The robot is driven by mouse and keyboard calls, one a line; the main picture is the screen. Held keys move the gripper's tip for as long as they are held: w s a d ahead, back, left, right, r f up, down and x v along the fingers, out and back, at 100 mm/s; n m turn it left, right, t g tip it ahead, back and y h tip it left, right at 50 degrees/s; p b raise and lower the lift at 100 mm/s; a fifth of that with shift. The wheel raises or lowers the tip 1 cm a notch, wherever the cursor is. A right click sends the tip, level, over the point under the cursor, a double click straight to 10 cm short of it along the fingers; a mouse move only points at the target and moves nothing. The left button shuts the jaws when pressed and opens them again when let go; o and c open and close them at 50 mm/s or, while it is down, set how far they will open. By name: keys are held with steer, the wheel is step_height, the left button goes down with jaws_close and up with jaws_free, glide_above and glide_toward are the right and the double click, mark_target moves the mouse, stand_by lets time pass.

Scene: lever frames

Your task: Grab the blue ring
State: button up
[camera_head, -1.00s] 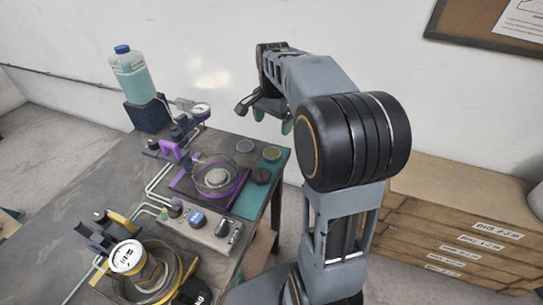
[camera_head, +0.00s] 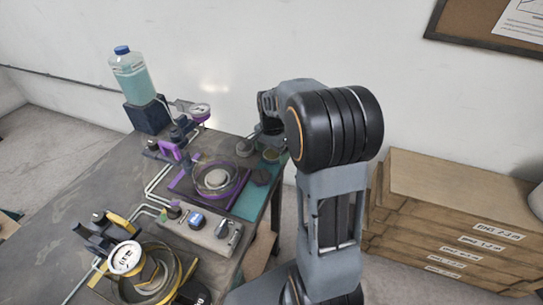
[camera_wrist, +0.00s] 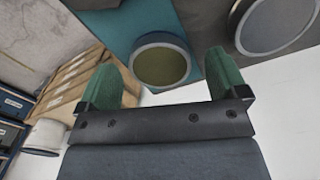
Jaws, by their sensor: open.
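A round piece with a thin grey-blue rim and an olive inside (camera_wrist: 160,62) lies on the teal mat (camera_wrist: 115,22) in the wrist view. In the head view the piece (camera_head: 271,155) is small, at the mat's far right end. My gripper (camera_wrist: 168,70) is open, its two green fingers on either side of the round piece in the picture. Nothing is between them that I can see held. Their height above it is unclear. In the head view my arm hides the fingers.
A larger pale-rimmed ring (camera_wrist: 274,22) shows at upper right in the wrist view. A purple-framed dish (camera_head: 217,180) and gauges crowd the table (camera_head: 100,175). Stacked boxes (camera_head: 450,215) stand right.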

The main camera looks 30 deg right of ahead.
steer(key=shift+f, duration=0.35)
steer(key=c, duration=1)
steer(key=shift+c, duration=0.5)
steer(key=shift+r, duration=0.2)
